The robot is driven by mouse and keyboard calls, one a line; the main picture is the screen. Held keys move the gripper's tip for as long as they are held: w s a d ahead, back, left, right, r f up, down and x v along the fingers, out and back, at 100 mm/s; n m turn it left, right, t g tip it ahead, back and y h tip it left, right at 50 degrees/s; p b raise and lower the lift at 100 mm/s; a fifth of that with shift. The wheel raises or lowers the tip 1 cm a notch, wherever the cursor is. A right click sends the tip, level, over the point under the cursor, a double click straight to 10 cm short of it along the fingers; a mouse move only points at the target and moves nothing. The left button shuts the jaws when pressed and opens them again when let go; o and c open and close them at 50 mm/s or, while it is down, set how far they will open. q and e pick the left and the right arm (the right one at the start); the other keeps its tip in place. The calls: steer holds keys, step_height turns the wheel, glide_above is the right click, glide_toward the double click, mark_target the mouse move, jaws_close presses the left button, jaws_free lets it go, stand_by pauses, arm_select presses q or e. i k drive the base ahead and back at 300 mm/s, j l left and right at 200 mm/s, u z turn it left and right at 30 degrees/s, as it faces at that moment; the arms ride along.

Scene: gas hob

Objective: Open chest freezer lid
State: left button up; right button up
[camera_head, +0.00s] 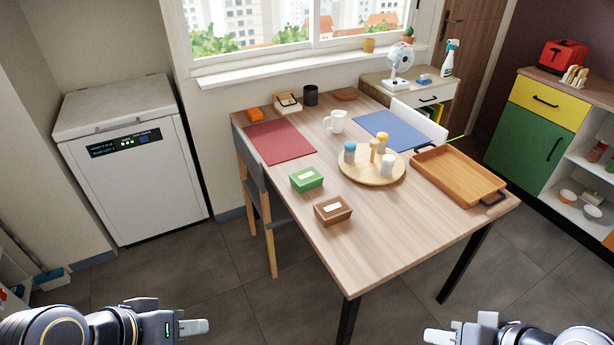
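The white chest freezer (140,185) stands against the wall at the left, with a dark display panel on its upper front. Its lid (113,102) is shut and lies flat on top. A grey handle (118,127) runs along the lid's front edge. My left gripper (203,327) is at the bottom left, low and well in front of the freezer, touching nothing. My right gripper (430,336) is at the bottom right, far from the freezer. I cannot tell how far apart the fingers of my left gripper are. The fingers of my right gripper are apart and empty.
A wooden table (390,240) with mats, boxes, a mug and a tray fills the middle. A grey chair (255,185) stands at its left side, near the freezer. The tiled floor (185,265) in front of the freezer is clear. A window sill (300,66) is behind.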

mark_target(100, 109)
steer(key=u, duration=1.25)
steer(key=i+j, duration=0.1)
steer(key=i, duration=0.4)
steer(key=i+j+z, duration=0.1)
steer(key=i, duration=0.4)
steer(key=i+j, duration=0.1)
steer(key=i, duration=0.4)
steer(key=i+j, duration=0.15)
steer(key=i, duration=0.4)
steer(key=i+j+z, duration=0.1)
steer(key=i, duration=0.4)
steer(key=i+j, duration=0.2)
steer(key=i, duration=0.3)
steer(key=l+z, duration=0.05)
